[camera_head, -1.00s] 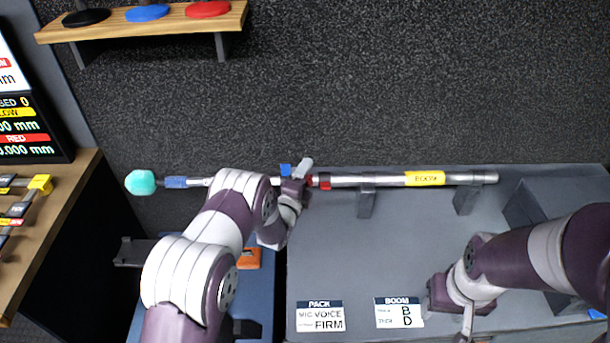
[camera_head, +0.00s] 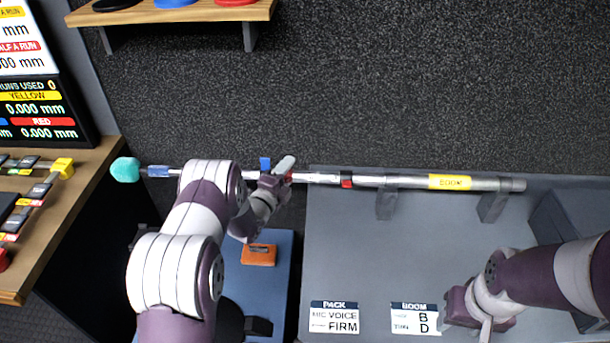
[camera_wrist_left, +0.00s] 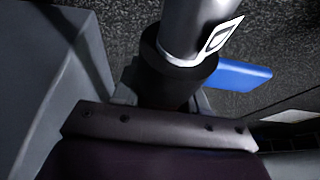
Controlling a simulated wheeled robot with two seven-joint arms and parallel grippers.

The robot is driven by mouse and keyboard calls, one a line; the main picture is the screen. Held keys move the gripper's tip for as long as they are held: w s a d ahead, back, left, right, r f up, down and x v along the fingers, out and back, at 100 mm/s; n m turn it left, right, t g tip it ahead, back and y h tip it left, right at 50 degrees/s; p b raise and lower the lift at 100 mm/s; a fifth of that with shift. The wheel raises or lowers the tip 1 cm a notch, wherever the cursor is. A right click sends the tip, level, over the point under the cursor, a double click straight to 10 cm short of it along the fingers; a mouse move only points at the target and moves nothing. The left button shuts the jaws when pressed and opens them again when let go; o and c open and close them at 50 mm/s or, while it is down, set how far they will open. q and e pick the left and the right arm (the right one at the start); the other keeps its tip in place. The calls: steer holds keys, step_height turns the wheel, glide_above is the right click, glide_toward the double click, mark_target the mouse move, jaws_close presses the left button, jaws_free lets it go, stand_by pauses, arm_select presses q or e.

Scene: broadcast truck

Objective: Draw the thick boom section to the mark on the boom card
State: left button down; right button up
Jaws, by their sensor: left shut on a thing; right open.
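The boom (camera_head: 410,182) is a silver pole lying level across the view, with a yellow label, a red collar (camera_head: 346,181) and a turquoise foam tip (camera_head: 125,169) at its left end. My left gripper (camera_head: 273,183) is shut on the boom left of the red collar, beside a blue lever (camera_head: 265,163). A bare tube length shows between gripper and collar. In the left wrist view a dark collar (camera_wrist_left: 172,82) sits in the jaws, with a white-tagged tube above. The boom card (camera_head: 414,318) shows letters B and D; its small words are unclear. My right gripper (camera_head: 458,307) is open and empty near that card.
Two grey stands (camera_head: 386,205) hold the boom over a grey worktop (camera_head: 350,250). A pack card (camera_head: 334,317) lies at the front. An orange block (camera_head: 259,254) sits on a blue surface. A wooden desk (camera_head: 85,195) and screens stand left; a shelf (camera_head: 190,12) is above.

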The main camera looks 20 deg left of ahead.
arm_select(q)
steer(key=shift+s+a+f, duration=0.1)
steer(key=shift+a, duration=0.05)
steer(key=c, duration=0.7)
jaws_free()
steer(key=s, duration=0.4)
steer(key=s+a, duration=0.1)
steer(key=s, duration=0.3)
steer(key=s+a+b, duration=0.1)
steer(key=s, duration=0.3)
steer(key=shift+s+a, duration=0.2)
steer(key=shift+s, duration=0.05)
